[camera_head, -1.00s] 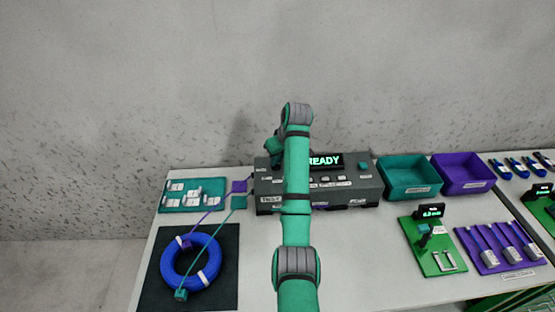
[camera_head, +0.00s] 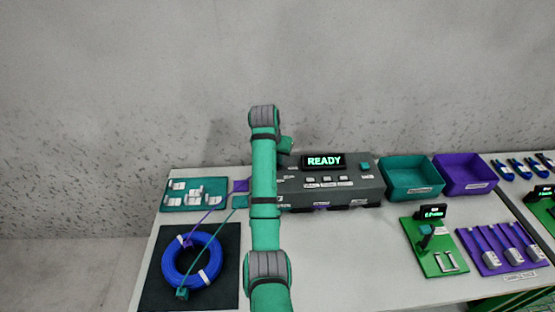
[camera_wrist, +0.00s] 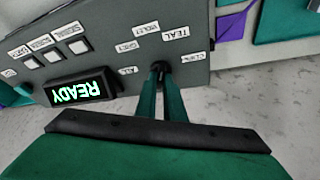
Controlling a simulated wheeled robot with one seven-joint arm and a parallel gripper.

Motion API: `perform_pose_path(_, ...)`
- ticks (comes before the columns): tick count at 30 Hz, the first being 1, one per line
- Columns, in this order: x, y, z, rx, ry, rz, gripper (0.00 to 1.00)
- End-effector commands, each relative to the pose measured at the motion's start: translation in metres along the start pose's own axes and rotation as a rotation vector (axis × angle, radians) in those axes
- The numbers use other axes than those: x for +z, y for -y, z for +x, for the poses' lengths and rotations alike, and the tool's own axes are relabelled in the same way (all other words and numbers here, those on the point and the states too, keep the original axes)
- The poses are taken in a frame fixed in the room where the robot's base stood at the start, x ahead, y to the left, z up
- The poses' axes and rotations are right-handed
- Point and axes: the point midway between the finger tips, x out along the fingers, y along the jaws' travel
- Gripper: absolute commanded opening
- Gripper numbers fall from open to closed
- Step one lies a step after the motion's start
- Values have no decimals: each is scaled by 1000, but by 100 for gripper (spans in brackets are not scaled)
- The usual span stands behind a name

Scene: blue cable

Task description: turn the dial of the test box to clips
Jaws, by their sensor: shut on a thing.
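The test box (camera_head: 340,191) is a dark grey case at the back of the table, with a lit READY display (camera_head: 324,161). In the wrist view its panel shows upside down. The small black dial (camera_wrist: 161,69) sits there among white labels that seem to read ALL, VIOLET, TEAL and CLIPS; the CLIPS label (camera_wrist: 195,58) is to its right. My gripper (camera_wrist: 161,76) is shut on the dial, one teal finger on each side. The dial's pointer is hidden, so its setting cannot be told. In the head view my arm covers the dial.
Several buttons (camera_head: 326,179) line the box's panel. A teal bin (camera_head: 410,191) and a purple bin (camera_head: 464,187) stand to its right. A blue cable coil (camera_head: 166,262) lies on a dark mat at the left, its leads running toward the box.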

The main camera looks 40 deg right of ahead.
Motion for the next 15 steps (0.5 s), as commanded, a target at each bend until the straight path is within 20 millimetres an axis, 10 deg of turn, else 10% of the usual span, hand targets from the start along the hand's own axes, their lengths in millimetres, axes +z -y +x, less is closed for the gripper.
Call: perform_pose_path(15, -2, 5, -1, 186, 1, 450, 0)
